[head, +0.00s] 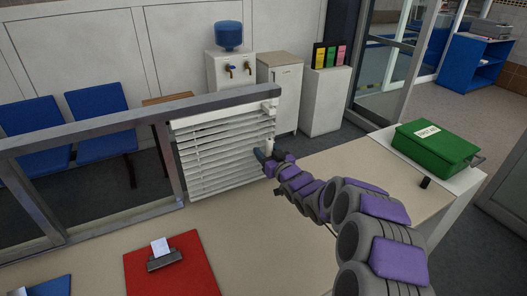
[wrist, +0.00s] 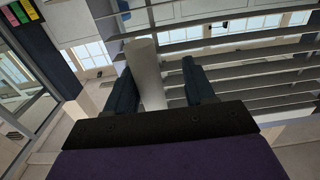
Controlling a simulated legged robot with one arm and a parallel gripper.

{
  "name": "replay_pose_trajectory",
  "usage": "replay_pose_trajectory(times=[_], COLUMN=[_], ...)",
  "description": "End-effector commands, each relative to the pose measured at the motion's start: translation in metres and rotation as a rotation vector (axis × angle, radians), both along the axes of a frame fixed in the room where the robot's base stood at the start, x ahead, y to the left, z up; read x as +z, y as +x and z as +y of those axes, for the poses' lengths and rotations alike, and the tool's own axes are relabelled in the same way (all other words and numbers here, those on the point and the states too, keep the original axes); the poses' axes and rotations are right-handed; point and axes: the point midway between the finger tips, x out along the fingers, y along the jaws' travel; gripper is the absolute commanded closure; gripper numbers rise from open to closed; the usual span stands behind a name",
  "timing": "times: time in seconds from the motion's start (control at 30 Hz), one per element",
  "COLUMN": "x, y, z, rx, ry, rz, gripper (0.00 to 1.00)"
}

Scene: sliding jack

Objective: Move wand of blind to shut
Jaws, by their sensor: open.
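The white blind (head: 222,160) hangs in the framed opening above the counter, its slats apart with gaps between them. The slats also show at the right of the wrist view (wrist: 250,62). The blind's pale wand (head: 269,146) hangs at its right edge, beside my gripper (head: 262,160). In the wrist view the wand (wrist: 147,70) shows as a thick pale cylinder between the two dark fingers of my gripper (wrist: 158,82), nearer the left finger. The fingers are apart. I cannot tell whether the left finger touches the wand. The wand's lower end is hidden by my gripper.
A metal rail (head: 130,118) frames the opening. A water dispenser (head: 229,72) and cabinets stand behind the blind.

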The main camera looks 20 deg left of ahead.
Motion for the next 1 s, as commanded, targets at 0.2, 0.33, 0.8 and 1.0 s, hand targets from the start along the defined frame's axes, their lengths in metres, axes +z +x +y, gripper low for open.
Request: replay_pose_trajectory(times=[0.2, 0.33, 0.8, 1.0], x=[0.003, -0.001, 0.003, 0.002], y=[0.007, 0.008, 0.007, 0.008], z=[0.008, 0.016, 0.008, 0.010], rx=[-0.002, -0.001, -0.002, -0.004], ry=[0.003, -0.004, 0.004, 0.002], rz=[-0.004, -0.002, -0.003, -0.003], gripper=[0.50, 0.50, 0.77, 0.96])
